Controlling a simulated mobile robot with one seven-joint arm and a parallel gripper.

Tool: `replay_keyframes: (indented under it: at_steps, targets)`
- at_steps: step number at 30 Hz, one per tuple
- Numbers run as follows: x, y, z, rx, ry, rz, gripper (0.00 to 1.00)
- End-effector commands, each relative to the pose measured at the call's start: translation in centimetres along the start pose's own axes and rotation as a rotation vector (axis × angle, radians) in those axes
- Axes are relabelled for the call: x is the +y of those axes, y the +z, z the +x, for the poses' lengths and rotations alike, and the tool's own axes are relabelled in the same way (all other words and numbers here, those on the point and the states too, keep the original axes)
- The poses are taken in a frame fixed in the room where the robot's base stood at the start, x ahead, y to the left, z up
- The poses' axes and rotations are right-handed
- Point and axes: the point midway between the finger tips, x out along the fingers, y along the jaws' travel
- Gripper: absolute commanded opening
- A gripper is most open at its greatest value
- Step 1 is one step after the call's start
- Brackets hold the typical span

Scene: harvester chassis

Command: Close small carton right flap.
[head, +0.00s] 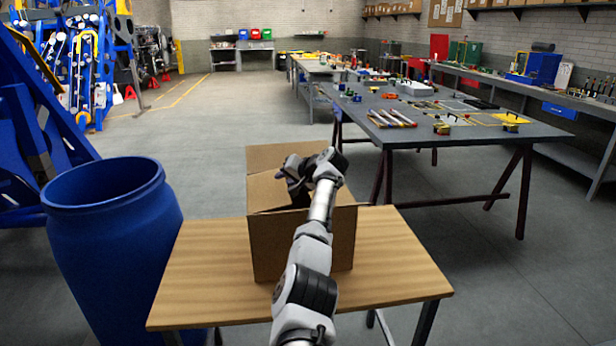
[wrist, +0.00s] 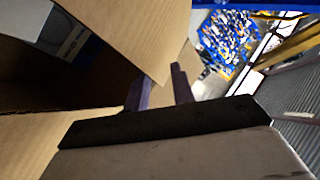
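An open brown cardboard carton (head: 275,245) stands on a small wooden table. One flap (head: 270,158) stands raised at its far side, and a lower panel or flap shows at the left, partly behind my gripper (head: 286,182). My gripper is over the carton opening. In the wrist view a cardboard flap (wrist: 135,35) reaches down to a corner by the fingers of my gripper (wrist: 162,88). The fingers are apart, with the flap corner between or just beyond them; I cannot tell if they touch it. My arm hides part of the carton's right side.
The wooden table (head: 390,265) has bare top left and right of the carton. A blue barrel (head: 115,250) stands close at its left. A long workbench (head: 470,130) with tools is beyond at the right. Open floor lies behind the carton.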

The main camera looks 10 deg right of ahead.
Motion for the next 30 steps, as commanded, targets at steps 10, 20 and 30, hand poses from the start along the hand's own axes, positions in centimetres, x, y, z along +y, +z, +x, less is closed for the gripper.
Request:
replay_keyframes:
  at_steps: [10,20,30]
  targets:
    - [0.3,0.2,-5.3,0.003,0.001,-0.002,0.25]
    - [0.1,0.2,-10.5,-0.001,0.002,-0.001,0.25]
    - [0.0,0.2,-11.2,-0.004,0.002,-0.001,0.25]
